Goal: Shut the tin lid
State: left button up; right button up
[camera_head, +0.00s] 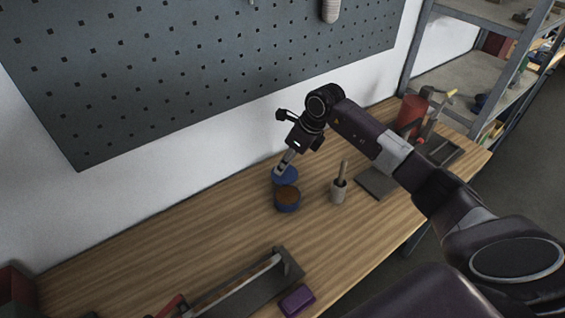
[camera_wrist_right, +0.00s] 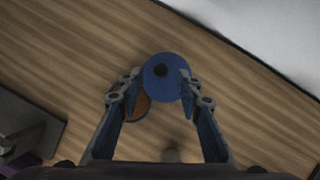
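The tin (camera_head: 288,203) is a short round blue can on the wooden bench, with its brown-orange inside showing. Its blue round lid (camera_head: 286,177) is at the tin's far side, open and off the mouth. In the right wrist view the lid (camera_wrist_right: 163,90) is a blue disc with a dark spot, partly covering the tin's orange opening (camera_wrist_right: 140,107). My right gripper (camera_head: 279,172) reaches down at the lid. Its fingers (camera_wrist_right: 160,83) are spread, one on each side of the lid; the right finger overlaps the lid's edge, and contact is unclear. My left gripper is not in view.
A small cup with a handle sticking out (camera_head: 338,191) stands right of the tin. A grey tray with a bar (camera_head: 250,290) and a purple block (camera_head: 297,299) lie in front. A red container (camera_head: 411,112) is at the back right. Bench left of the tin is clear.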

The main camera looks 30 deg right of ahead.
jog(key=shift+x, duration=1.4)
jog(key=shift+r, duration=0.1)
jog(key=shift+c, duration=0.2)
grip_shut()
